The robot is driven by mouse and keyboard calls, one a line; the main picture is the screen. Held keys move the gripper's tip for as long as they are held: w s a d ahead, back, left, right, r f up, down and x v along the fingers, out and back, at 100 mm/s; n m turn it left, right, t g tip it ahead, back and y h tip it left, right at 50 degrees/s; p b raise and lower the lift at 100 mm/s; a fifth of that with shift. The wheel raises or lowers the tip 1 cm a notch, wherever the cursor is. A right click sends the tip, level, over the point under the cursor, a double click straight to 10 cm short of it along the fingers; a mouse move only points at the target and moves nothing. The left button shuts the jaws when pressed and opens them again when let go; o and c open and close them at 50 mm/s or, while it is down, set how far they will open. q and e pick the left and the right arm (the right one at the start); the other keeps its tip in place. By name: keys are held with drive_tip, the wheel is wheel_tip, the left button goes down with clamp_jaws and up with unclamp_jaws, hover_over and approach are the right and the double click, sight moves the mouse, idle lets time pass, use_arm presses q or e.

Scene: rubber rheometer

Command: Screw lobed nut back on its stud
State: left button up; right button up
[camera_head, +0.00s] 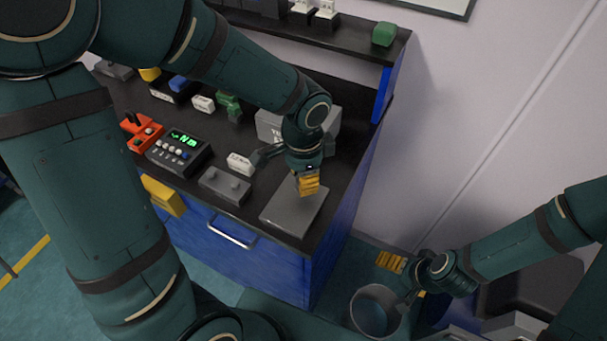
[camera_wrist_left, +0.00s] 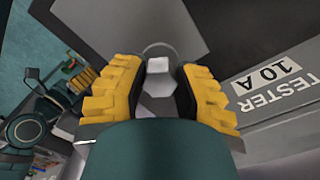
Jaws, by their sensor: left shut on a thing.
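My left gripper (camera_head: 308,184) is low over a flat grey plate (camera_head: 283,215) near the right end of the bench. In the left wrist view its yellow ridged fingers (camera_wrist_left: 160,95) are closed on a small grey piece (camera_wrist_left: 158,88) with a pale, square-looking top. This appears to be the lobed nut; its lobes are not clear. A thin ring outline shows around the pale top. The stud cannot be made out, and the fingers hide the piece in the head view. My right gripper (camera_head: 405,279) is empty and open, beside the bench above a grey bin.
A grey tester box (camera_head: 268,124) stands close behind the left gripper. A white labelled block (camera_head: 240,163), a low grey box (camera_head: 225,186) and a meter with a green display (camera_head: 180,150) are to the left. The round bin (camera_head: 375,312) stands on the floor.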

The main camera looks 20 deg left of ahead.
use_arm(q)
drive_tip(key=shift+f+b, duration=0.4)
drive_tip(key=shift+f, duration=0.15)
drive_tip(key=o, duration=1.1)
drive_tip(key=shift+c, duration=0.2)
clamp_jaws()
drive_tip(key=m+p, duration=0.2)
drive_tip(key=m, duration=0.1)
drive_tip(key=shift+r, duration=0.2)
drive_tip(key=shift+m, duration=0.4)
drive_tip(key=shift+f+m, duration=0.15)
drive_tip(key=shift+m, duration=0.25)
drive_tip(key=shift+p, duration=0.3)
